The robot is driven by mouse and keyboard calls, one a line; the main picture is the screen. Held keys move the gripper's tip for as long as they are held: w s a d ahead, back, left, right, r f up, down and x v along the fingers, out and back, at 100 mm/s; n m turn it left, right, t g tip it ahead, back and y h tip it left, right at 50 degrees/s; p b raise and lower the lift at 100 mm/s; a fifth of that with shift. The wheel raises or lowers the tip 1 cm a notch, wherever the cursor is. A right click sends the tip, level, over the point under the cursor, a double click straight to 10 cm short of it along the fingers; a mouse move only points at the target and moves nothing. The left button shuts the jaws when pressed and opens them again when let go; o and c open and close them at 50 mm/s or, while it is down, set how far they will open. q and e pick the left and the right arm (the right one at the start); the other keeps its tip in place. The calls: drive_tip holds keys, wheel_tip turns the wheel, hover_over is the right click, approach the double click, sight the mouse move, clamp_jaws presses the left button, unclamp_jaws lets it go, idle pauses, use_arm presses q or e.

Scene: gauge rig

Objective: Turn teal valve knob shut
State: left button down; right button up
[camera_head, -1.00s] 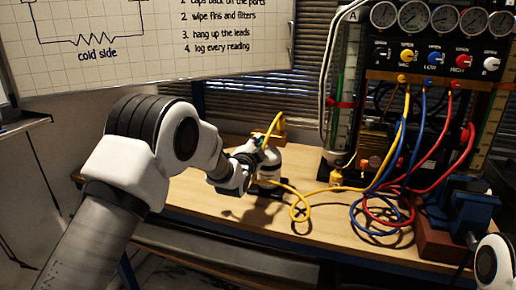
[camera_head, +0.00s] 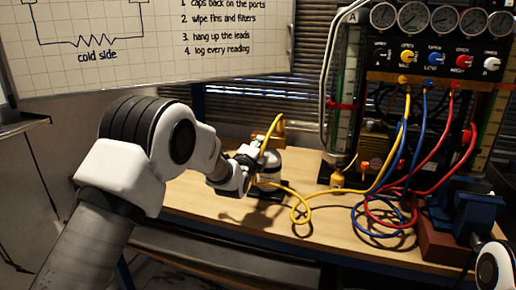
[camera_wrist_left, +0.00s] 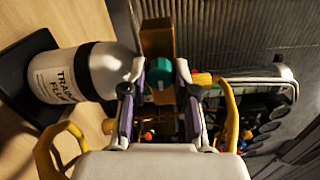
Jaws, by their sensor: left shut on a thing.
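The teal valve knob (camera_wrist_left: 160,69) shows in the left wrist view, in front of a brass-coloured valve block (camera_wrist_left: 157,38) at the neck of a white bottle (camera_wrist_left: 80,75). My left gripper (camera_wrist_left: 159,77) has a finger on each side of the knob and is shut on it. In the head view, the left gripper (camera_head: 250,155) is at the top of the same bottle (camera_head: 268,165), and the knob is hidden there. A link of my right arm shows at the lower right corner, but its gripper is out of view.
A yellow hose (camera_head: 300,214) loops over the wooden bench (camera_head: 200,192) beside the bottle. A gauge panel (camera_head: 436,60) with blue and red hoses stands at the right, near a blue vise (camera_head: 475,212). A whiteboard (camera_head: 150,45) hangs at the back left.

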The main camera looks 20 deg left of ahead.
use_arm(q)
drive_tip(key=shift+f, duration=0.1)
idle(0.3)
drive_tip(key=c, duration=0.9)
unclamp_jaws()
drive_tip(key=shift+d, duration=0.1)
drive_tip(key=s, duration=1.2)
